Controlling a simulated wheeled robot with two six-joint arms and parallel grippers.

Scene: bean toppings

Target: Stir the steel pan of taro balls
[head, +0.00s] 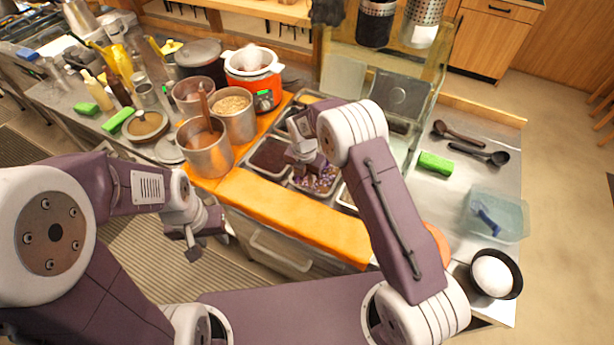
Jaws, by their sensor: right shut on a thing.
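The steel pan of taro balls (334,193) sits in the counter's row of topping pans, with purple and pale balls inside. My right gripper (305,168) comes down over this pan, its fingers low at the taro balls. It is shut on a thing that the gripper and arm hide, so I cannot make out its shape. Part of the pan is also hidden by the gripper. My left gripper (212,246) hangs empty in front of the counter's orange edge, away from the pans, and its fingers look apart.
A pan of dark topping (268,158) lies left of the taro pan. Tall steel pots (207,155) and an orange cooker (253,84) stand further left. Dark ladles (478,152), a green sponge (435,163), a clear bin (497,217) and a black bowl (513,282) are at right.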

